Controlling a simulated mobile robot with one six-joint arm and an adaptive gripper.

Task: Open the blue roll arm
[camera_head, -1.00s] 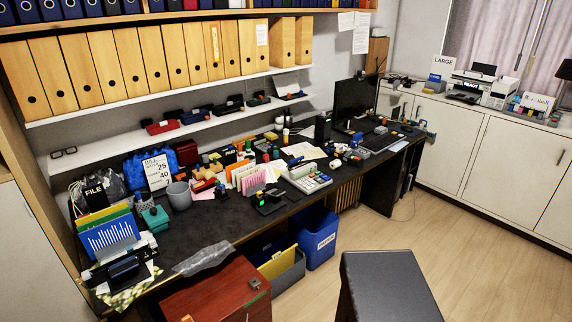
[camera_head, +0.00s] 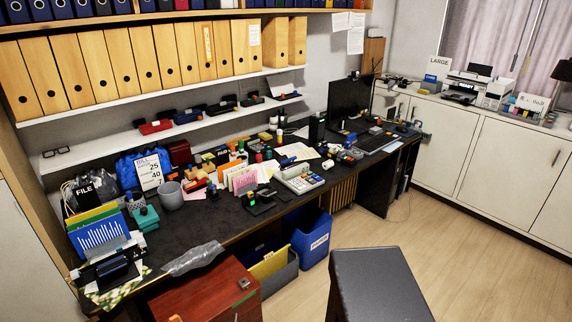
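A small dark blue device with a black top (camera_head: 189,114) sits on the lower white wall shelf, between a red one (camera_head: 155,127) and a black one (camera_head: 222,104). It may be the blue roll-arm device, but it is too small to be sure. Its black top appears to lie low along the body; I cannot tell whether an arm on it is open or shut. My gripper is not in view.
The dark desk (camera_head: 205,230) below the shelf is crowded with stationery, a calculator (camera_head: 299,179) and a monitor (camera_head: 350,98). A red cabinet (camera_head: 205,290), blue bin (camera_head: 311,238) and dark stool (camera_head: 380,285) stand in front. Wooden floor (camera_head: 480,255) is free at right.

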